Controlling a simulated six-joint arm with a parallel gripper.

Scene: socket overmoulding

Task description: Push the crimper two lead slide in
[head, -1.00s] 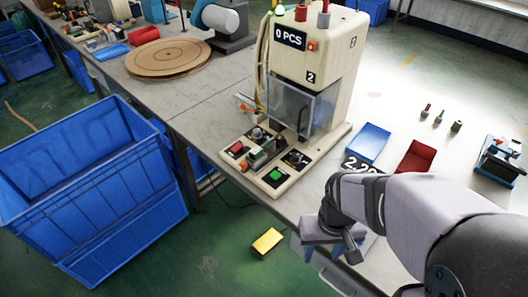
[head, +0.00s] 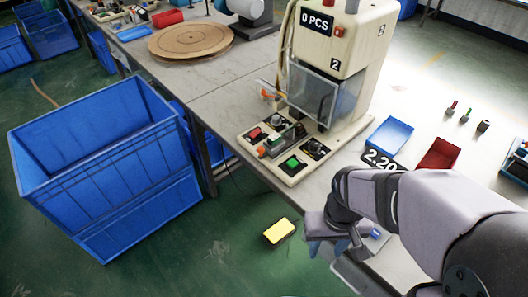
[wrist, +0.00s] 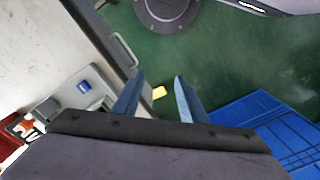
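The crimper marked 2 (head: 350,45) is a cream machine at the table's front edge, with a "0 PCS" display and a clear guard (head: 312,92). On its base plate are a red button (head: 255,133), a green button (head: 293,162), black knobs and a small metal slide-like part with an orange-red end (head: 272,146). I cannot tell the slide's exact position. My gripper (head: 328,250) hangs in front of and below the crimper's base, apart from it, past the table edge. In the wrist view my gripper (wrist: 158,80) has two blue fingers spread apart with nothing between them.
A blue tray (head: 390,137) and red tray (head: 439,154) lie right of the crimper beside a "2.20" label (head: 380,160). A large blue crate (head: 105,150) stands left on the floor. A yellow block (head: 278,232) lies on the green floor. A round board (head: 205,37) lies farther back.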

